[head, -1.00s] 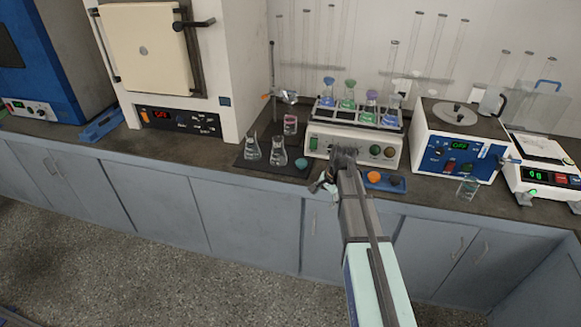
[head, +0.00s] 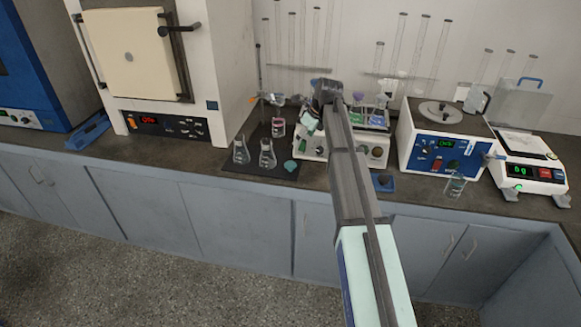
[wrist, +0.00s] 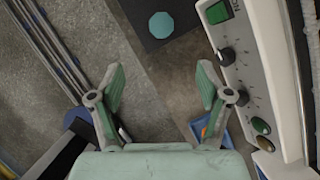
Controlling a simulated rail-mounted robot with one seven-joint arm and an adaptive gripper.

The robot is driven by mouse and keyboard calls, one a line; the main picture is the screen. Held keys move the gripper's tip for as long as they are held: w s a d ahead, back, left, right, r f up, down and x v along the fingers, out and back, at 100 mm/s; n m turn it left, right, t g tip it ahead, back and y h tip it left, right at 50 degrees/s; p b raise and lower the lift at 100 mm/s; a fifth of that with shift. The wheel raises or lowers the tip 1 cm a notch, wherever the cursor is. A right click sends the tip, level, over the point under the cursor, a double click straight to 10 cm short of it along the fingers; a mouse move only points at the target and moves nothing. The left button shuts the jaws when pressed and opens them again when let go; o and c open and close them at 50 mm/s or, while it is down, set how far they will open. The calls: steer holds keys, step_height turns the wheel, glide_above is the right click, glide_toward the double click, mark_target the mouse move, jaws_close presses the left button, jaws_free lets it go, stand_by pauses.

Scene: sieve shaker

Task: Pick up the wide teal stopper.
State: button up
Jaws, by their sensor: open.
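The wide teal stopper (head: 290,165) lies on the front right part of a dark mat, beside the shaker. In the wrist view the teal stopper (wrist: 161,25) is a flat, many-sided disc at the top centre, beyond the fingertips. My gripper (wrist: 161,82) is open and empty, its two green fingers spread apart to either side below the stopper. In the head view my gripper (head: 308,124) is in front of the shaker, above and slightly right of the stopper, not touching it. Nothing covers the stopper in either view.
The white shaker (head: 311,146) stands right of the stopper; its knobs line the wrist view's right side.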

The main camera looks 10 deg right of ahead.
steer(key=p, duration=0.3)
glide_toward(291, 164)
steer(key=x, duration=0.5)
steer(key=shift+a+r, duration=0.1)
steer(key=shift+a, duration=0.15)
steer(key=shift+p+x, duration=1.1)
steer(key=shift+x, duration=1.55)
steer(key=shift+d, duration=0.2)
steer(key=c, duration=1)
